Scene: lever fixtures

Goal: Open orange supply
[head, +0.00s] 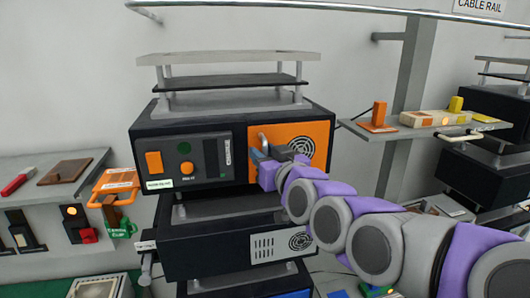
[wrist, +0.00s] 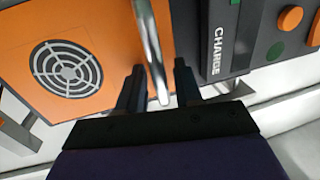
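The orange panel (head: 318,132) with a round vent is the right part of the dark front unit in the head view; it also shows in the wrist view (wrist: 105,30). A metal lever handle (head: 263,141) is on its left side. In the wrist view the handle (wrist: 148,40) runs between my two fingers. My gripper (head: 262,156) is at the handle's lower part, and it also shows in the wrist view (wrist: 157,70). The fingers are apart, with gaps beside the handle. The handle's lower end is partly hidden by my gripper in the head view.
Left of the panel is a control face with an orange switch (head: 154,162), a green button (head: 185,147) and an orange knob (head: 187,169). A shelf (head: 440,131) with orange parts juts out at right. A bench with levers (head: 75,222) stands at left.

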